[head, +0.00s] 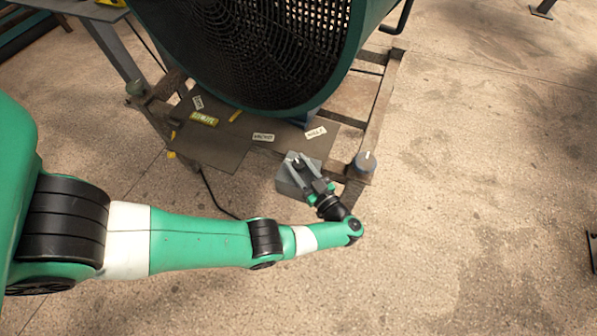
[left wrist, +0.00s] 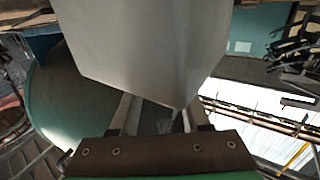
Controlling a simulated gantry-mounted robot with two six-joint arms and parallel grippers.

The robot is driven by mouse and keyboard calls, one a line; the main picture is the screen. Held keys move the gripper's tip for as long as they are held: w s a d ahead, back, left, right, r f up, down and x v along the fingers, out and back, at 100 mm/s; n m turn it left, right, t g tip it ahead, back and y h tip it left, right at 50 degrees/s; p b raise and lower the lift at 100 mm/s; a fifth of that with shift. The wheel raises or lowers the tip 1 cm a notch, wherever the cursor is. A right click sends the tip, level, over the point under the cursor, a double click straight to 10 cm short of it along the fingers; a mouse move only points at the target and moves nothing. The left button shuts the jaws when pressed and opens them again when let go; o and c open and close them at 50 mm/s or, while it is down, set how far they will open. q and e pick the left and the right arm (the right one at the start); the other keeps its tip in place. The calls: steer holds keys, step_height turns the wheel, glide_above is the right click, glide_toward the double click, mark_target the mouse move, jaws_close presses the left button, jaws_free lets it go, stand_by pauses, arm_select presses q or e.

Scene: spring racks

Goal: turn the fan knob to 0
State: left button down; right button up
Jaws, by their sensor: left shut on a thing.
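The large fan (head: 255,45) with a green rim and dark grille stands at the top of the head view. A grey box (head: 286,186) sits in front of it, with a small dark knob with a pale mark (head: 297,160) on its top. My left gripper (head: 299,163) is over the box, its fingers shut around the knob. In the left wrist view the grey box (left wrist: 150,45) fills the upper middle and hides the fingertips and the knob. I cannot read the knob's setting. My right gripper is not in view.
A black cable (head: 213,193) runs left of the box.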

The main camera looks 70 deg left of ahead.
arm_select(q)
steer(key=shift+f+n+g+h+b, duration=0.1)
steer(key=shift+n+g+h+b, duration=0.5)
steer(key=shift+n+g+b, duration=0.95)
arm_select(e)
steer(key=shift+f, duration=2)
arm_select(q)
steer(key=shift+m+g, duration=0.25)
steer(key=shift+g, duration=0.1)
steer(key=shift+c, duration=1.9)
jaws_free()
